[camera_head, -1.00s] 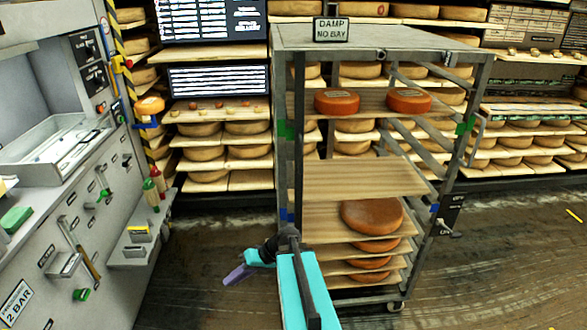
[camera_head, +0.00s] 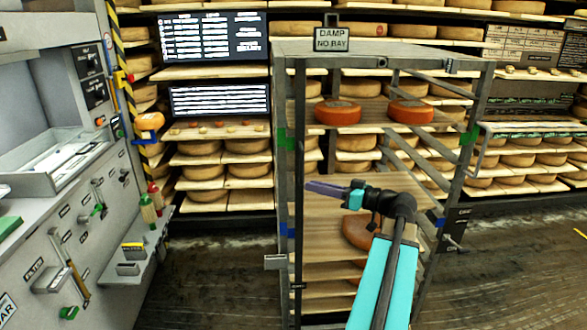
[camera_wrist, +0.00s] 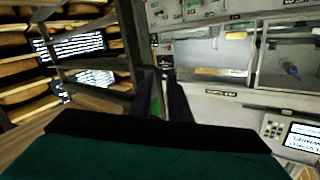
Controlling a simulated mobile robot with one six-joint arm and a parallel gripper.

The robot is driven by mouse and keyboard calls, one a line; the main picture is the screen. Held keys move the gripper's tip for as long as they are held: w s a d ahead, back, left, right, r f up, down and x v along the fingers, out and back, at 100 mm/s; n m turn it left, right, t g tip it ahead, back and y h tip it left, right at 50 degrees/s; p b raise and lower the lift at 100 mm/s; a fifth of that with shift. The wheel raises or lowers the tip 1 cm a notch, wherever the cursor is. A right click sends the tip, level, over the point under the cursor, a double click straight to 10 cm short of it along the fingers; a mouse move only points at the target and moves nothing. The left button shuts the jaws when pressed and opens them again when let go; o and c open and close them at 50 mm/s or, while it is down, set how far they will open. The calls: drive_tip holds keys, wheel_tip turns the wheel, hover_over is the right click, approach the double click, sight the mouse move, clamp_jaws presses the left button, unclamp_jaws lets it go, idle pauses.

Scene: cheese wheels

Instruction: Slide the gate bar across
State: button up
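The rack (camera_head: 378,47) stands in the middle of the head view. A long dark upright bar (camera_head: 299,235) runs down its front left side; I take it for the gate bar but cannot be sure. A small grey bracket or handle (camera_head: 277,262) juts left beside its lower part. My gripper (camera_head: 318,189) points left across the rack's front, its purple tip close to the bar in the picture; I cannot tell whether they touch. In the wrist view, the two dark fingers (camera_wrist: 163,98) look narrowly apart, with a green bit near them and nothing clearly held.
Orange cheese wheels (camera_head: 338,112) sit on the rack's upper shelf, and another wheel (camera_head: 356,232) is lower, partly behind my arm. A grey machine (camera_head: 40,240) with levers stands at left. Open floor (camera_head: 215,275) lies between machine and rack.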

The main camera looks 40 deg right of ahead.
drive_tip(key=s+d+r+n+b, duration=0.1)
drive_tip(key=s+r+n, duration=0.2)
drive_tip(key=s+r, duration=0.1)
drive_tip(key=shift+d+r+t, duration=0.3)
drive_tip(key=shift+r, duration=0.3)
drive_tip(key=shift+w, duration=0.1)
drive_tip(key=p+x, duration=0.2)
drive_tip(key=x, duration=1.1)
drive_tip(key=shift+w+a+p, duration=0.15)
drive_tip(key=shift+w+p, duration=0.15)
drive_tip(key=shift+p, duration=0.1)
drive_tip(key=shift+f, duration=0.1)
clamp_jaws()
